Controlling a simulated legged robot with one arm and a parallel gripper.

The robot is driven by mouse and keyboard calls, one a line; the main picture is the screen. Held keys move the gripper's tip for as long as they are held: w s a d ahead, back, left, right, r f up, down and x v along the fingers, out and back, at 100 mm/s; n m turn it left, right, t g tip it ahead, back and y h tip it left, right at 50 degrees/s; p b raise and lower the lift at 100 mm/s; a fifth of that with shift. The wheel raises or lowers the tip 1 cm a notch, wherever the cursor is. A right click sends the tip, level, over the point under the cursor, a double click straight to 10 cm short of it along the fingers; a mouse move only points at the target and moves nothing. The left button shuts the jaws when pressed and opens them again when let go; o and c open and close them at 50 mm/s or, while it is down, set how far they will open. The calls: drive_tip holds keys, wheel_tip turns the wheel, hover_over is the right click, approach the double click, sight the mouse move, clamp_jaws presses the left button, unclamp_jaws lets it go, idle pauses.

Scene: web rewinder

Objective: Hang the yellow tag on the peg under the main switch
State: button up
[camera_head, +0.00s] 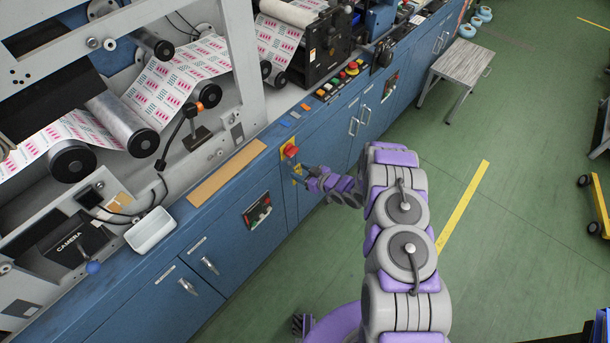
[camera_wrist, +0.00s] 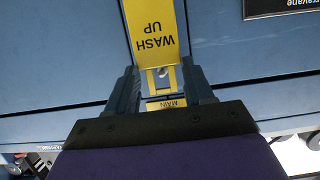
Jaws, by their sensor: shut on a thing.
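My gripper (camera_wrist: 160,76) is shut on the yellow tag (camera_wrist: 154,36), which reads "WASH UP" upside down in the wrist view. The fingers sit on either side of the tag's narrow end, where a small pale round spot shows; I cannot tell whether it is the peg or how it meets the tag. A yellow label reading "MAIN" (camera_wrist: 166,104) shows between the fingers. In the head view, the red main switch (camera_head: 290,151) is on the blue cabinet front, and my gripper (camera_head: 303,176) is just below it, close to the panel.
A white tray (camera_head: 150,230) is on the ledge. A grey stool (camera_head: 462,63) stands farther back right. Green floor is open to the right.

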drive_tip(key=shift+w+a+f+b, duration=0.1)
drive_tip(key=shift+w+a+b, duration=0.2)
drive_tip(key=shift+w+a, duration=0.35)
drive_tip(key=shift+w+a+f, duration=0.2)
drive_tip(key=shift+a+f, duration=0.2)
drive_tip(key=shift+a, duration=0.05)
drive_tip(key=o, duration=1.1)
drive_tip(key=p+v, duration=0.3)
drive_tip(key=v, duration=1.4)
drive_tip(key=shift+d, duration=0.1)
